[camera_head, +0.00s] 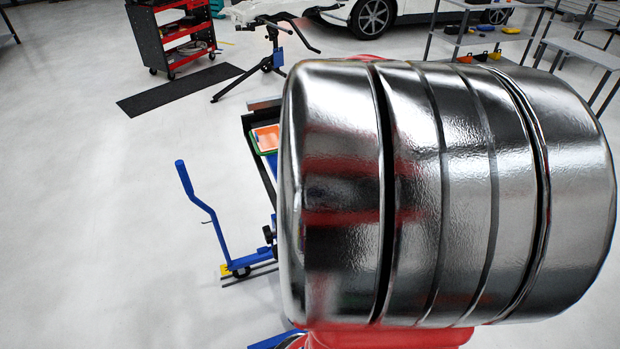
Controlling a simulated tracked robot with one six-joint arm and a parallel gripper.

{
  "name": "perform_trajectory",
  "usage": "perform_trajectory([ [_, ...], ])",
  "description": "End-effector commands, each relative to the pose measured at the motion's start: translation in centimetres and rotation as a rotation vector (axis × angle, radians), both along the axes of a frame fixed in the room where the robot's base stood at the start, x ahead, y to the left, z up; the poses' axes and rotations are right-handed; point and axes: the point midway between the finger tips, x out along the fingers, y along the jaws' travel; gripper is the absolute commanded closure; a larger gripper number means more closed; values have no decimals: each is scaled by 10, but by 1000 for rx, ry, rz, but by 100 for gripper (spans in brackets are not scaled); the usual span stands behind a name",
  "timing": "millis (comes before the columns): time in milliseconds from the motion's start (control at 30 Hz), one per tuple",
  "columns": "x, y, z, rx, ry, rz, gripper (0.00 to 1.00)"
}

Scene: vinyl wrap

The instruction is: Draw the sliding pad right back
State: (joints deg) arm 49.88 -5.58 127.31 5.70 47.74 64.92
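I cannot make out a sliding pad for certain. A flat orange piece with a green and white edge (266,139) lies on a dark tray (250,125) just left of the large shiny metal cylinder that fills the right half of the view. I cannot tell whether this piece is the pad. The cylinder, which looks like part of my own arm, hides most of what stands behind it. My gripper is not in view.
A blue bent handle (197,200) rises from a low blue wheeled frame (240,265) beside the tray. A red and black tool cart (180,45), a black mat (180,90) and a blue-black stand (272,55) are farther back. Shelving stands upper right. The left floor is clear.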

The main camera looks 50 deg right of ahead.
Motion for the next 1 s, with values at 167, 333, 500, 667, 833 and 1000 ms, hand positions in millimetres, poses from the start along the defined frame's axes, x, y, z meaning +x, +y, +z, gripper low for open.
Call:
perform_trajectory([
  [167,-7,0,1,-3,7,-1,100],
  [333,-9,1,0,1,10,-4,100],
  [500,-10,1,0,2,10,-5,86],
  [667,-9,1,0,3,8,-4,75],
  [833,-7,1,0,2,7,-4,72],
  [1000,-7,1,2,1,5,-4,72],
])
